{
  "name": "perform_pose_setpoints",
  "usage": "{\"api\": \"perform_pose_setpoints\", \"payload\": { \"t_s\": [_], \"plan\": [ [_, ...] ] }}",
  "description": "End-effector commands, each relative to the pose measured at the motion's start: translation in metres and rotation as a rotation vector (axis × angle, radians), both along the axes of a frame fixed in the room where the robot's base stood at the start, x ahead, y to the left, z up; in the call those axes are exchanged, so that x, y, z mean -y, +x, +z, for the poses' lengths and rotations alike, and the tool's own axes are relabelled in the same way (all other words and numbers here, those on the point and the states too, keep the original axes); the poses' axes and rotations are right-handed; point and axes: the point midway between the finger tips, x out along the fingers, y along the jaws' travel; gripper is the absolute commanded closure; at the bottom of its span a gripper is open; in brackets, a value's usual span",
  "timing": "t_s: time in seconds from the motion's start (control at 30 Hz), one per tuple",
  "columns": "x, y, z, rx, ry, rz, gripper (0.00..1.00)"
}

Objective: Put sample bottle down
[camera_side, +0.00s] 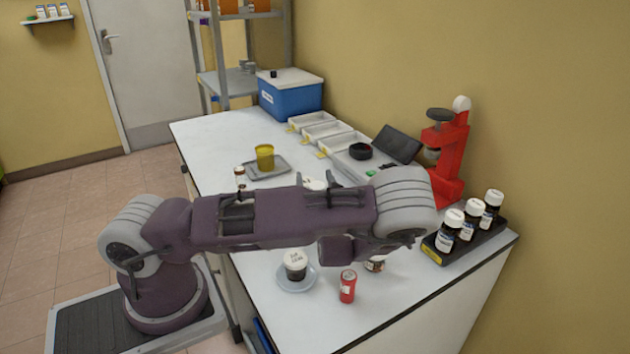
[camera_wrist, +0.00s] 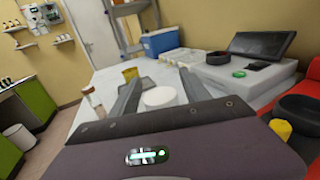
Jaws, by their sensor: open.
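In the wrist view my gripper (camera_wrist: 160,80) has its two dark fingers spread apart. A round white top (camera_wrist: 160,97), which looks like a bottle cap, shows between them. Its body is hidden below, and I cannot tell whether the fingers touch it. Three dark white-capped bottles (camera_side: 471,219) stand in a black rack (camera_side: 436,256) at the right. Another bottle (camera_side: 375,264) is partly hidden under my arm.
A white-lidded jar (camera_side: 296,262) on a saucer (camera_side: 298,285) and a red can (camera_side: 348,286) stand at the front. A yellow cup (camera_side: 265,157) sits on a grey tray (camera_side: 268,169). White trays (camera_side: 322,130), a blue box (camera_side: 290,97) and a red instrument (camera_side: 450,160) line the wall.

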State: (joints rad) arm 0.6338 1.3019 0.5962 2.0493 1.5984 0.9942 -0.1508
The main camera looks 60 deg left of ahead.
Motion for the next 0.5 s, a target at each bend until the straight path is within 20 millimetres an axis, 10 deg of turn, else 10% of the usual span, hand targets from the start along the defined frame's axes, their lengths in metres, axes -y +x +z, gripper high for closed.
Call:
{"api": "perform_pose_setpoints", "payload": {
  "t_s": [0.5],
  "plan": [
    [0.104, -0.042, 0.001, 0.001, 0.0, -0.003, 0.45]
  ]
}}
